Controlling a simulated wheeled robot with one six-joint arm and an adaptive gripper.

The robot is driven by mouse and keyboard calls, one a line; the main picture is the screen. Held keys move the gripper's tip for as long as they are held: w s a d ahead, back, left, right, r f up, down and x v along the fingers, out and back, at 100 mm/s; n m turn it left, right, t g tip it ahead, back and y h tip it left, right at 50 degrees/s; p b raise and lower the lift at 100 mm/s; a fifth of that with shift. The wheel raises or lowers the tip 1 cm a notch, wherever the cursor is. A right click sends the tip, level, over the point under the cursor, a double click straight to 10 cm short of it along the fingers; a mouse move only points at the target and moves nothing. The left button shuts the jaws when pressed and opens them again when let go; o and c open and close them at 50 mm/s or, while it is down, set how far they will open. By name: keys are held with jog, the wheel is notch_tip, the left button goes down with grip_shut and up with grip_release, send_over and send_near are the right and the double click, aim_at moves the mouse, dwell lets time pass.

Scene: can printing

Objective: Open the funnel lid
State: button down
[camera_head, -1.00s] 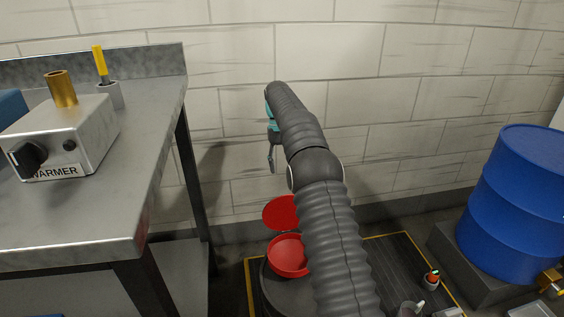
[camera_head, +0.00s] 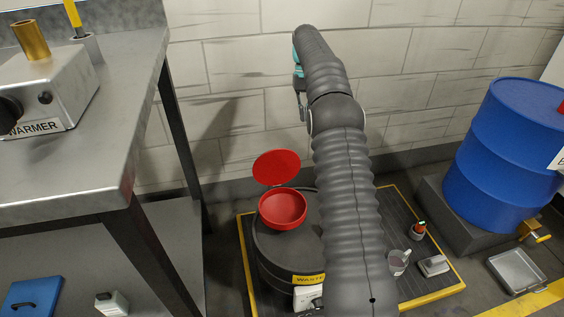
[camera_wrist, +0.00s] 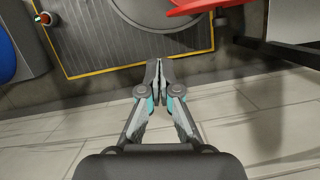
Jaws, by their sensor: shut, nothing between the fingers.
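The red funnel (camera_head: 282,212) sits on top of a dark waste drum (camera_head: 283,262) on the floor. Its round red lid (camera_head: 277,167) stands raised and tilted up behind the funnel, so the bowl shows open. Part of the red lid or funnel (camera_wrist: 205,5) also shows at the top of the wrist view. My gripper (camera_wrist: 157,62) is shut and empty, with its fingertips together, apart from the red part. In the head view the gripper is mostly hidden by my arm, high in front of the wall and above the funnel.
A metal bench (camera_head: 130,130) with a warmer box (camera_head: 45,92) stands at the left. A blue drum (camera_head: 510,155) stands at the right. A beaker (camera_head: 399,262) and small items lie on the yellow-edged mat (camera_head: 447,292). The wall is close behind.

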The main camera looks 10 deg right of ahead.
jog(key=s+d+f+m+g+y, duration=0.1)
jog(key=s+d+f+m+y, duration=0.1)
jog(key=s+d+f+y, duration=0.25)
jog(key=s+a+f+m+t+y+b, duration=0.1)
jog(key=s+a+f+m+t+y, duration=0.15)
jog(key=s+m+y, duration=0.45)
jog(key=s+a+f+m+t+y+b, duration=0.1)
jog(key=s+a+f+m+t+y, duration=0.2)
jog(key=s+m, duration=0.65)
jog(key=m+t+h, duration=0.2)
jog(key=m+t, duration=1)
jog(key=m, duration=1.2)
send_near(272, 162)
jog(key=a, duration=0.4)
jog(key=w, duration=0.3)
jog(key=shift+a+r+m+g, duration=0.15)
jog(key=shift+r+m+g, duration=0.1)
jog(key=shift+w, duration=0.7)
jog(key=shift+r, duration=0.1)
